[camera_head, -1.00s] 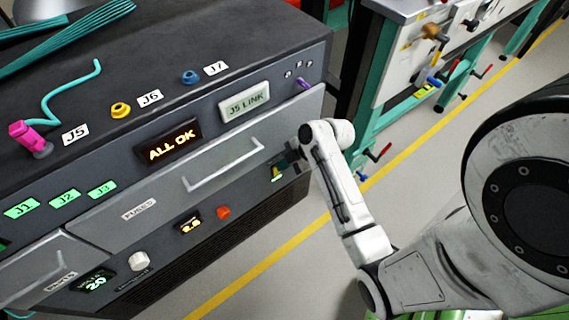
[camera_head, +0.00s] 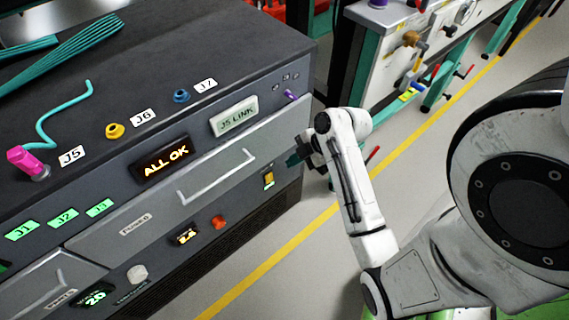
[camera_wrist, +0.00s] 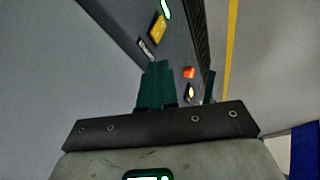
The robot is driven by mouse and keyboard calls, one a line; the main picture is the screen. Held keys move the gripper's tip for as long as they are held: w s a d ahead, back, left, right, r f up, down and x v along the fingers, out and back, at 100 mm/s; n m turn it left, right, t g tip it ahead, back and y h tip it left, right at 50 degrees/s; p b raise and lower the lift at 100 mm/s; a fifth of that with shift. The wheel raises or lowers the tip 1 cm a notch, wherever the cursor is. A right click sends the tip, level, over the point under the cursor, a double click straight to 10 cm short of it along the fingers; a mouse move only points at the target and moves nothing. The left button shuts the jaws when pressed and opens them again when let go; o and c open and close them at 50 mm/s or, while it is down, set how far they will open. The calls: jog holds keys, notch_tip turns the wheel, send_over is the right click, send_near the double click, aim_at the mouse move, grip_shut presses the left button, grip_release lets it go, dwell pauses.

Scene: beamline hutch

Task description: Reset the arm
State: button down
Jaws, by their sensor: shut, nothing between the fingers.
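My gripper (camera_head: 294,158) is shut and empty, in front of the right end of the grey console (camera_head: 262,35). Its dark teal fingers (camera_wrist: 156,85) also show in the wrist view. A yellow switch (camera_head: 268,180) sits on the console's front, just below left of the fingertips, with a gap between them. It also shows in the wrist view (camera_wrist: 158,27). The amber display (camera_head: 165,163) reads ALL OK. A pale plate (camera_head: 234,116) reads J5 LINK. The J1 (camera_head: 22,230), J2 (camera_head: 63,217) and J3 (camera_head: 99,207) tiles are green.
A pink plug (camera_head: 28,162) with a teal cable stands at J5. J6 has a yellow socket (camera_head: 115,131), J7 a blue one (camera_head: 181,96). A closed drawer's handle (camera_head: 218,178) juts out. A red button (camera_head: 218,222) is below. Floor (camera_head: 310,270) right of the console is open.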

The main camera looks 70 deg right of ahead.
jog(key=shift+v, duration=0.85)
jog(key=s+a+f+m+g+h, duration=0.1)
jog(key=s+a+m+g, duration=0.3)
jog(key=a, duration=0.6)
jog(key=a+m+g+h, duration=0.1)
jog(key=a+m+g, duration=0.1)
jog(key=a+m, duration=0.55)
notch_tip(320, 180, up, 14)
jog(key=a+p, duration=0.2)
jog(key=p, duration=1.2)
jog(key=shift+n, duration=0.35)
jog(key=shift+w+f, duration=0.1)
